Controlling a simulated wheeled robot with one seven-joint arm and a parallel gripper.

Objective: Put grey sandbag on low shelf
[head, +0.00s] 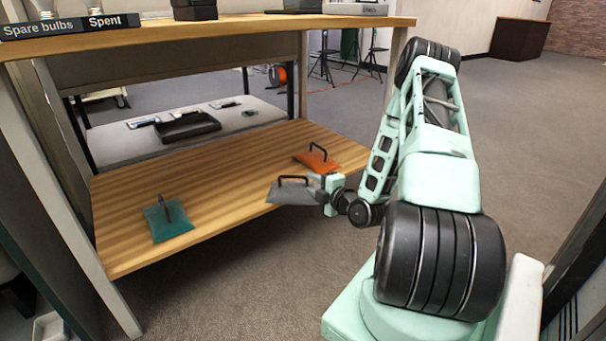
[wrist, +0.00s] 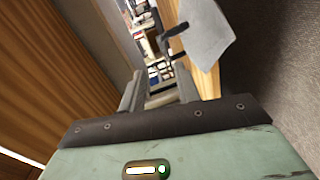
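The grey sandbag (head: 294,194), with a dark loop handle on top, is at the front edge of the low wooden shelf (head: 235,170). Part of it reaches past that edge; whether it rests fully on the board is hard to tell. In the wrist view the grey sandbag (wrist: 212,38) lies beyond the fingers, up and to the right. My gripper (head: 320,194) is just right of the bag, pointing left along the shelf edge. In the wrist view my gripper (wrist: 159,88) has its fingers apart, with nothing seen between them.
An orange sandbag (head: 318,161) lies behind the grey one, and a teal sandbag (head: 168,222) lies near the shelf's left end. Between them the board is clear. An upper shelf (head: 230,33) with labels and dark boxes is above. Carpet (head: 260,270) is open in front.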

